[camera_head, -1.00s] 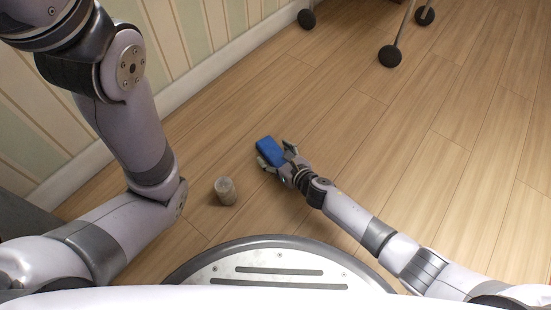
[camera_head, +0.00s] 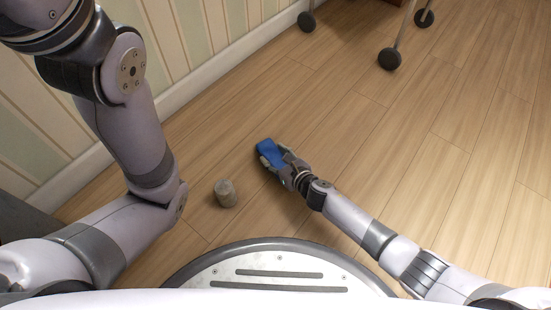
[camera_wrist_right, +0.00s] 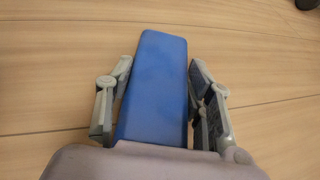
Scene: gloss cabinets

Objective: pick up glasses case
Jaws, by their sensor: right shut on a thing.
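The glasses case is a blue oblong block (camera_head: 268,149) on or just above the wooden floor, in the middle of the head view. My right gripper (camera_head: 274,157) is shut on it, with a finger on each side. In the right wrist view the blue case (camera_wrist_right: 158,85) points away from the palm between the two grey fingers of the right gripper (camera_wrist_right: 160,100). Its near end is hidden by the palm. My left arm comes in from the left of the head view, but its gripper is out of the picture.
A small grey-brown cylinder (camera_head: 226,193) stands on the floor left of my right gripper. A striped wall with a white baseboard (camera_head: 190,88) runs along the left. Dark wheels on thin legs (camera_head: 389,58) stand at the back. The floor (camera_head: 440,180) to the right is clear.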

